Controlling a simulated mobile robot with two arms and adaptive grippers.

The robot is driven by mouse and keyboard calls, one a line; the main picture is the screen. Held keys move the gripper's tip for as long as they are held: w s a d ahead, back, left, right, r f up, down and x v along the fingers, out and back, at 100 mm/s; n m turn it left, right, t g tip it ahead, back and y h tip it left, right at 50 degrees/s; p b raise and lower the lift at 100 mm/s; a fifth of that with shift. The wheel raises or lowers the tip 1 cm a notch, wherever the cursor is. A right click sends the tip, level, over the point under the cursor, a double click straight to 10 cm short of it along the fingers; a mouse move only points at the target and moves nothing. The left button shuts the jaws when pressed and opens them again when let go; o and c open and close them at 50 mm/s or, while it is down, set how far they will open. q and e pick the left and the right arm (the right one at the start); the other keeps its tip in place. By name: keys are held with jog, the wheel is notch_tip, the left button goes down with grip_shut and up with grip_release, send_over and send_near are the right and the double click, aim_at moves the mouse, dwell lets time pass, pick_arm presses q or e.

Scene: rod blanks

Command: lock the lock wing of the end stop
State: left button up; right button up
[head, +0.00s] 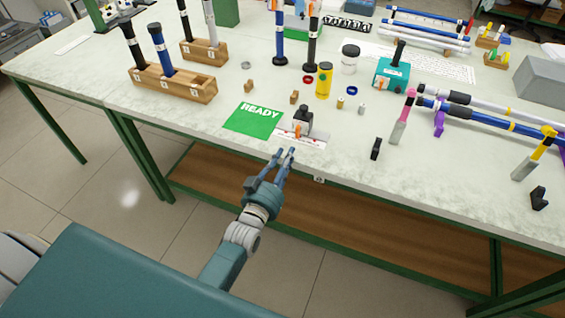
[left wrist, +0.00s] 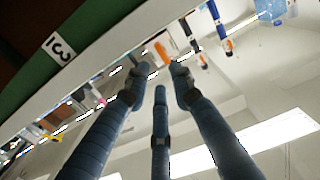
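A small dark block that looks like the end stop (head: 303,118) stands upright on a white plate with red marks (head: 313,138), near the front edge of the table. Its lock wing is too small to make out, so I cannot tell its position. My left gripper (head: 284,154) is just in front of the table edge, below and apart from the plate. Its fingers are spread and empty; the left wrist view also shows the gripper (left wrist: 160,77) with its blue fingers apart. An orange item (left wrist: 162,52) appears beyond the fingertips there. My right gripper is not in view.
A green READY mat (head: 255,121) lies left of the plate. Wooden racks with rods (head: 175,88) stand at the back left. The green-edged table front (left wrist: 75,60) is close.

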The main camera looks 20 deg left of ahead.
pick_arm(q)
jog(key=shift+s, duration=1.15)
jog(key=s+f+g, duration=0.3)
jog(key=s+f, duration=0.3)
jog(key=f, duration=0.5)
jog(key=s+d+f+m+g, duration=0.1)
jog(key=s+f+g, duration=0.2)
jog(key=s+f, duration=0.6)
jog(key=s+f+g, duration=0.3)
jog(key=s+f, duration=0.1)
jog(key=f, duration=1)
jog(key=s+a+f+g, duration=0.1)
jog(key=s+f, duration=0.3)
jog(key=s, duration=0.6)
jog(key=s+a+f+g, duration=0.2)
jog(key=s+f+g, duration=0.2)
jog(key=s, duration=0.5)
jog(key=s+a+f+g, duration=0.1)
jog(key=s+f+g, duration=0.2)
jog(key=s, duration=0.7)
notch_tip(320, 180, down, 2)
jog(key=shift+s+a+f+m+y, duration=0.15)
jog(key=shift+s+a+m+y, duration=0.15)
jog(key=shift+s+a+m, duration=0.1)
